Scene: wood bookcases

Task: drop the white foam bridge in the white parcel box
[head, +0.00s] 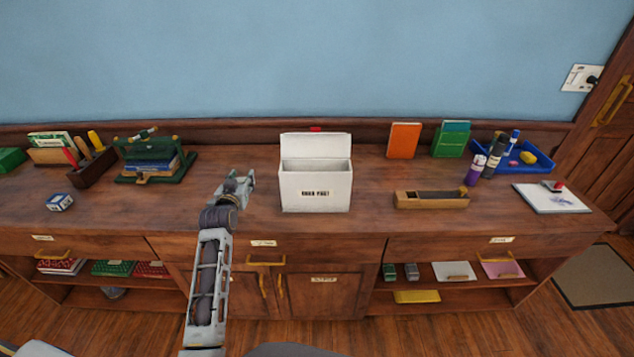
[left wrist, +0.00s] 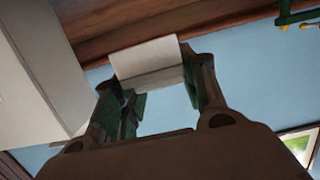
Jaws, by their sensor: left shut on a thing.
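The white parcel box (head: 316,187) stands upright on the middle of the wooden counter, with its lid raised at the back and its top open. My left gripper (head: 240,182) is just left of the box, above the counter. In the left wrist view, the gripper (left wrist: 160,88) is shut on the white foam bridge (left wrist: 148,58), which sits between its fingertips. The side of the parcel box (left wrist: 42,75) fills the left of that view, apart from the bridge. In the head view the bridge is hard to tell from the gripper. My right gripper is out of view.
A green rack with books (head: 155,168) and a dice-like block (head: 60,202) are at the left. The counter immediately right of the box is clear.

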